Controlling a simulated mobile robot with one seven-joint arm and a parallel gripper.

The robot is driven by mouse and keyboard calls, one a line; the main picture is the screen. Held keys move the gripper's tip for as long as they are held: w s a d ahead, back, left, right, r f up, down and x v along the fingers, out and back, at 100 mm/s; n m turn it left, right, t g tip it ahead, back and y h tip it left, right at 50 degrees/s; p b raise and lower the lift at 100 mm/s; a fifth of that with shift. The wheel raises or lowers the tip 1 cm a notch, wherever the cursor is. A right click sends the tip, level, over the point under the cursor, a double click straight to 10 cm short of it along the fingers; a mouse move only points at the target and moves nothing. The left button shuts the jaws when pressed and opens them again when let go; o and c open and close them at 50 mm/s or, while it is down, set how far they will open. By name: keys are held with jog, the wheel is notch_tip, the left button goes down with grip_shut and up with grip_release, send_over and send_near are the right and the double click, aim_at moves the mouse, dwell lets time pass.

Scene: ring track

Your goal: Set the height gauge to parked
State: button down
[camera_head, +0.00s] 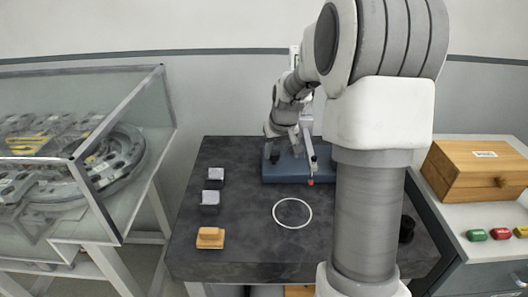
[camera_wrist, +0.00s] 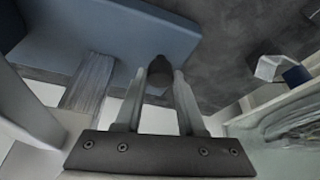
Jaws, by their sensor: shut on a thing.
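The height gauge has a blue base (camera_head: 285,170) at the back of the dark table. A pale upright rises behind my arm, and a slanted grey arm with a red tip (camera_head: 311,182) hangs at its front right. My gripper (camera_head: 275,156) is at the left part of the gauge, above the base. In the wrist view my gripper (camera_wrist: 160,80) has its two fingers closed on a dark rounded knob (camera_wrist: 159,66), with the blue base (camera_wrist: 115,35) beside it. My own arm hides part of the gauge in the head view, so its setting cannot be read.
A white ring (camera_head: 275,213) lies mid-table. A glass case (camera_head: 120,200) is at far left. A wooden box (camera_head: 470,175) and coloured pieces (camera_head: 500,233) sit on the right cabinet.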

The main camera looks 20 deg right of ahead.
jog(key=s+d, duration=0.1)
jog(key=d, duration=0.2)
jog(key=s+d, duration=0.2)
jog(key=d, duration=0.2)
jog(key=s+d, duration=0.1)
jog(key=d, duration=0.2)
jog(key=shift+s+d, duration=0.2)
jog(key=c, duration=0.6)
grip_release()
jog(key=shift+d, duration=0.1)
jog(key=shift+o, duration=0.5)
jog(key=shift+a+r, duration=0.1)
jog(key=shift+a, duration=0.1)
jog(key=shift+s+r, duration=0.1)
jog(key=shift+r, duration=0.25)
jog(key=p+v, duration=0.2)
jog(key=v, duration=1.4)
jog(key=shift+s+r+p, duration=0.2)
jog(key=shift+p, duration=0.1)
